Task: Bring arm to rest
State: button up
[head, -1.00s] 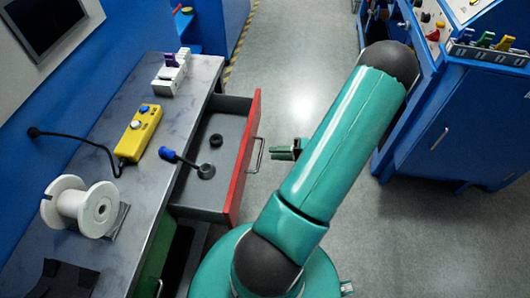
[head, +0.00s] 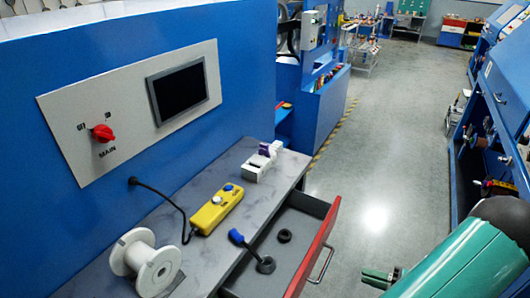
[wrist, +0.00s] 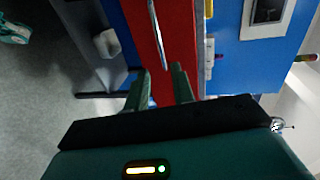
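My green arm (head: 470,265) reaches in from the lower right corner of the head view, with a dark rounded joint near the right edge. My gripper (head: 376,278) shows at the arm's left, over the floor and to the right of the open drawer's red front (head: 316,248). In the wrist view my gripper (wrist: 158,78) has its two green fingers apart with nothing between them. The red drawer front (wrist: 178,35) and its bar handle (wrist: 155,25) lie beyond the fingers, and I cannot tell the exact distance. Most of the arm is outside the head view.
The open drawer holds a black ring (head: 284,236) and a blue-tipped tool (head: 236,236). On the bench are a white spool (head: 150,262), a yellow control box (head: 215,212) and a white device (head: 260,168). Grey floor (head: 385,160) lies clear beyond.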

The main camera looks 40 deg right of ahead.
jog(key=w+a+r+n+g+y, duration=0.2)
jog(key=w+a+r+n+g, duration=0.6)
jog(key=w+a+r+g, duration=0.65)
jog(key=w+a+r+n+t+h, duration=0.2)
jog(key=a+r+n+h, duration=0.1)
jog(key=a+r, duration=0.5)
jog(key=w+a+r+n+t+h, duration=0.2)
jog(key=a+r, duration=0.6)
jog(key=a, duration=0.7)
jog(key=shift+a+n+t+h, duration=0.3)
jog(key=shift+n+t+h, duration=0.35)
jog(key=shift+h, duration=0.55)
